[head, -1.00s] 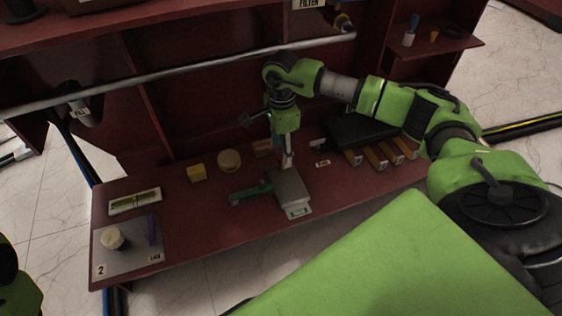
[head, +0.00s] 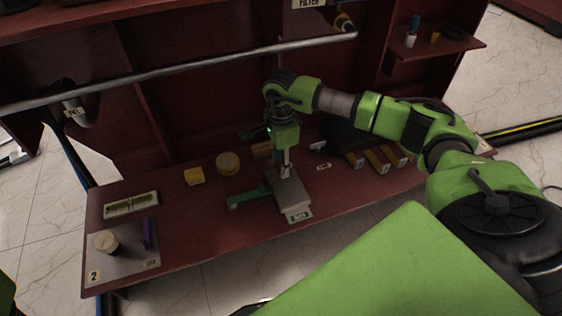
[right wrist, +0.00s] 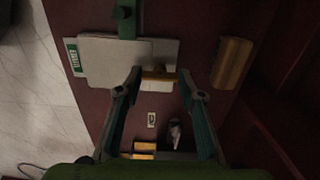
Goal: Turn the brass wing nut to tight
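The brass wing nut (right wrist: 158,73) shows in the right wrist view, beside a pale grey block (right wrist: 110,55) with a green arm. My right gripper (right wrist: 159,74) has its two fingers apart, one on each side of the wing nut. I cannot tell whether either fingertip touches it. In the head view my right gripper (head: 285,170) points down over the grey block (head: 292,196) on the dark red bench, and the wing nut is hidden. My left gripper is not in view.
The dark red bench (head: 190,245) also carries a yellow block (head: 194,176), a round tan piece (head: 228,163), several tan bars (head: 376,158) and a grey plate (head: 125,262) with a knob. A horizontal pipe (head: 190,65) runs above, behind my right arm.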

